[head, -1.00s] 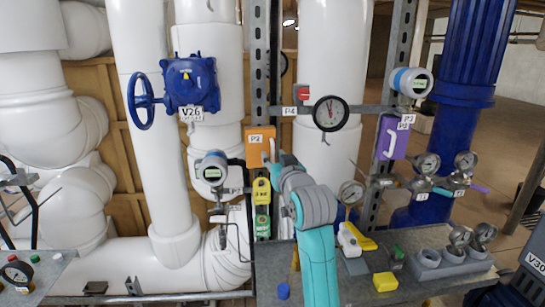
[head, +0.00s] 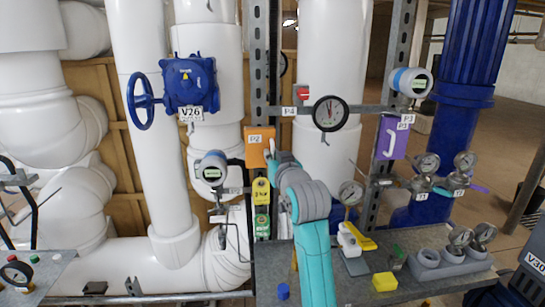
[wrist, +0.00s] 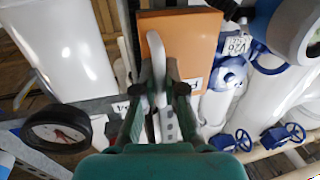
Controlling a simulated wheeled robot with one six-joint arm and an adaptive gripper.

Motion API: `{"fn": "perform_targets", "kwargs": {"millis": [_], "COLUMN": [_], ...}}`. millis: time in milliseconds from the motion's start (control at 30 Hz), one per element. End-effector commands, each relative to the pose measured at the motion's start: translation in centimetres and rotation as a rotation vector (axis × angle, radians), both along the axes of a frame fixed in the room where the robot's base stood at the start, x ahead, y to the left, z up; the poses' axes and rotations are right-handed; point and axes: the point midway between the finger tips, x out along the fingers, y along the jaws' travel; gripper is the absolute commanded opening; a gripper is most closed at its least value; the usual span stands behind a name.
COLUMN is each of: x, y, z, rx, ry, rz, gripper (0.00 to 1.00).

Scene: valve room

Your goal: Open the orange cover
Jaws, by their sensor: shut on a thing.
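The orange cover (head: 257,148), labelled P2, is on the upright metal rack in the middle of the head view. In the wrist view the cover (wrist: 195,40) is a flat orange panel with a pale curved handle (wrist: 157,58) on its near face. My gripper (wrist: 158,90) is shut on this handle, one finger on each side. In the head view my gripper (head: 272,160) is at the cover's lower right, and my arm hides part of the area below. Whether the cover stands away from its backing is hard to tell.
A pressure gauge (head: 330,113) is right of the cover, and a purple cover (head: 391,137) is farther right. A blue valve (head: 190,85) is at upper left. A grey bench (head: 355,283) with small parts lies under my arm.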

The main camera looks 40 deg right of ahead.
Motion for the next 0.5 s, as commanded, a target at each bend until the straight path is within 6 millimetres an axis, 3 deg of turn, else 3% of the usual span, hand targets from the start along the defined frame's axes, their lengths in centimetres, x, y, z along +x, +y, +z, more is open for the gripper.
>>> {"fn": "perform_targets", "kwargs": {"millis": [500], "x": [-0.1], "y": [1.2], "z": [0.0], "rx": [-0.001], "ry": [0.001], "rz": [-0.187], "gripper": [0.0]}}
